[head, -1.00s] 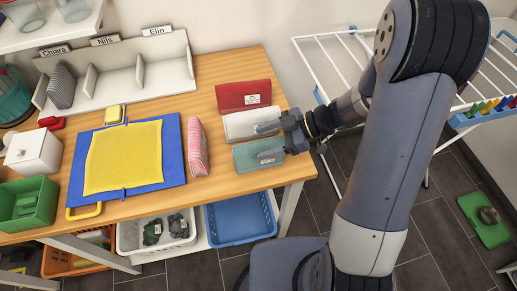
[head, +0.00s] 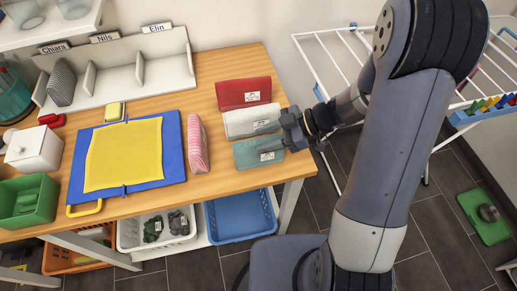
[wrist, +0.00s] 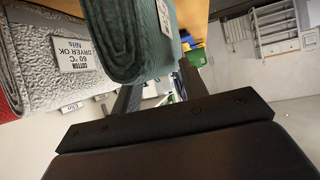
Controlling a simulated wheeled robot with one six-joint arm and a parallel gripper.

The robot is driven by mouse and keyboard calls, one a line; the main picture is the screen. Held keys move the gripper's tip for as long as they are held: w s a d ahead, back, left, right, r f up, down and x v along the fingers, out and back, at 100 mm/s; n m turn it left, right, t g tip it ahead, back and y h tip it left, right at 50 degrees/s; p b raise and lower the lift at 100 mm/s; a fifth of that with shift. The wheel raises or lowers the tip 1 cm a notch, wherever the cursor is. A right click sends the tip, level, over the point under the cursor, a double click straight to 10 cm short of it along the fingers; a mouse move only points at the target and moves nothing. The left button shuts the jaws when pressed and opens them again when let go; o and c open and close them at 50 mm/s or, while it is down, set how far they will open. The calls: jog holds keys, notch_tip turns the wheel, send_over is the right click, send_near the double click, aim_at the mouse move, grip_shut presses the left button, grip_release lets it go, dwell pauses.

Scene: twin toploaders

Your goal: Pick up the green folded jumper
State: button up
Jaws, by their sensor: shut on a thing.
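The green folded jumper (head: 248,154) lies at the front right of the wooden table, with a white label on its front. My gripper (head: 268,138) reaches in from the right and is shut on the jumper. In the wrist view the jumper (wrist: 125,38) fills the top middle, its rolled folds close to the camera, between the dark fingers of my gripper (wrist: 155,90). I cannot tell whether the jumper is clear of the tabletop.
A light grey folded item (head: 243,122), labelled Nils in the wrist view, lies just behind, close to the jumper. A red one (head: 238,92) is behind that. A pink striped one (head: 197,145) stands left. A blue board (head: 176,170) holds yellow cloth. A drying rack (head: 345,60) stands right.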

grip_shut()
